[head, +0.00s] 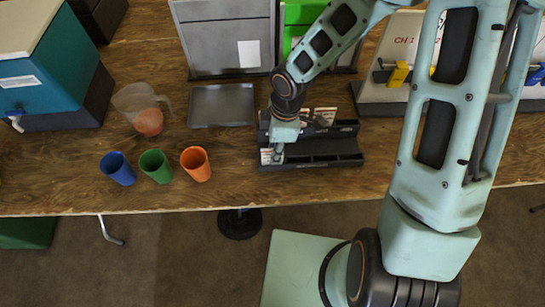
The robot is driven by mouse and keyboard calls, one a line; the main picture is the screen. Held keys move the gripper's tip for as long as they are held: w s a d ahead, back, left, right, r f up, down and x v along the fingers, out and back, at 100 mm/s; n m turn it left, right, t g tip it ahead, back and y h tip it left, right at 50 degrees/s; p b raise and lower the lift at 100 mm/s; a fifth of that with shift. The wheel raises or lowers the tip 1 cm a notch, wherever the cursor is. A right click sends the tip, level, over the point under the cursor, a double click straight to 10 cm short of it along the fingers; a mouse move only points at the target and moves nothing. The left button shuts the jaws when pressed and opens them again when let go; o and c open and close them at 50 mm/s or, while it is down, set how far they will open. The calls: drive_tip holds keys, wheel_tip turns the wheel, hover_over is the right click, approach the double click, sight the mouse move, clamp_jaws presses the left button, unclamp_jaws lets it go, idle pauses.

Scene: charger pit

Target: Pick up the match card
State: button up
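A black card rack (330,158) stands on the wooden table below my arm. Small white and orange cards stand in it: one card (266,156) at the front left, another card (325,113) in the back row, and a third card (303,113) beside that one, partly hidden by my arm. The print is too small to tell which is the match card. My gripper (278,153) points down at the rack's left end, just right of the front-left card. Its fingers are small and partly hidden, so I cannot tell whether they are open or touch the card.
Blue (118,169), green (156,167) and orange (196,164) cups stand to the left. A clear jug (137,101) with orange contents and a grey tray (222,106) are behind them. A teal box (45,80) stands far left. Grey panels (228,45) stand behind the rack.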

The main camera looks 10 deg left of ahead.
drive_tip(key=shift+s+a+f, duration=0.1)
drive_tip(key=shift+a+f, duration=0.05)
drive_tip(key=shift+f, duration=0.65)
drive_tip(key=shift+a+f, duration=0.15)
drive_tip(key=shift+f, duration=0.6)
clamp_jaws()
drive_tip(key=shift+r, duration=0.25)
